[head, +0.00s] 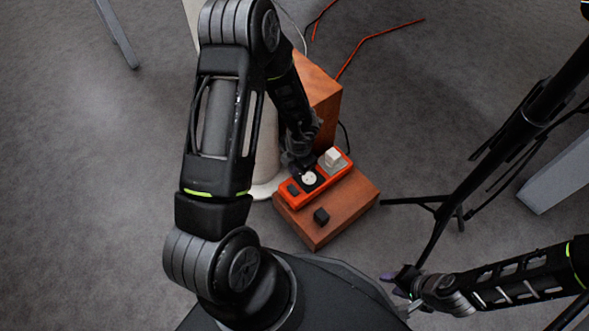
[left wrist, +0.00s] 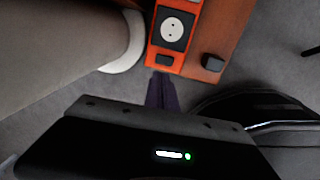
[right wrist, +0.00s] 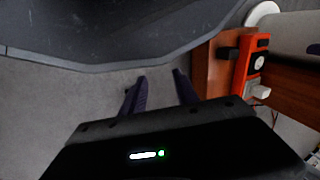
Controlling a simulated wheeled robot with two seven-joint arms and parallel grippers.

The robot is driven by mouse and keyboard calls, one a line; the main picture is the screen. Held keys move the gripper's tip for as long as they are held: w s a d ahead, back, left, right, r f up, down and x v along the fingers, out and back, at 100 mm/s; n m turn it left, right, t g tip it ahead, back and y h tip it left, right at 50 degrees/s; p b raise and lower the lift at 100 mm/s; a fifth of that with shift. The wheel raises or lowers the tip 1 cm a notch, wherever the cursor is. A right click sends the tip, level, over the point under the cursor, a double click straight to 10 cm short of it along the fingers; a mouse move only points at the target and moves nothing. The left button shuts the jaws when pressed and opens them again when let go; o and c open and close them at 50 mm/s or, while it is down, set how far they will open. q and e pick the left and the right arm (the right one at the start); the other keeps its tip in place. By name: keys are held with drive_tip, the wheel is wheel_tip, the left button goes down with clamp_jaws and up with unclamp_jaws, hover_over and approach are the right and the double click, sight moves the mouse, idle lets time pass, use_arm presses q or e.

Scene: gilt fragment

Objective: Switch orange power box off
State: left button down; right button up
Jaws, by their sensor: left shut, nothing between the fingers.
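The orange power box (head: 312,196) lies on a low wooden block. It has a round white socket (head: 309,178), a white plug (head: 333,157) at its far end and a dark switch (head: 292,189) at its near end. The switch also shows in the left wrist view (left wrist: 164,60); whether it is on or off I cannot tell. My left gripper (head: 298,170) is over the box in the head view, its tips partly hidden. In the left wrist view its fingers (left wrist: 162,80) are together and empty, just below the switch end. My right gripper (right wrist: 160,74) is open and empty, away from the box.
The wooden block (head: 345,208) also carries a small black cube (head: 321,216). A taller wooden piece (head: 323,95) and a pale column (head: 266,150) stand behind and left. A black tripod stand (head: 445,212) is to the right. Orange cable (head: 375,38) lies on the floor.

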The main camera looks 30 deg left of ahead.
sight(291, 187)
use_arm(q)
drive_tip(key=f+b, duration=0.2)
drive_tip(key=f, duration=0.1)
drive_tip(key=a+f+b, duration=0.1)
drive_tip(key=f, duration=0.3)
drive_tip(key=f+b, duration=0.2)
drive_tip(key=f, duration=0.2)
drive_tip(key=shift+w+a+f+b, duration=0.15)
drive_tip(key=shift+w+b, duration=0.05)
drive_tip(key=shift+b, duration=0.1)
drive_tip(key=shift+f, duration=0.1)
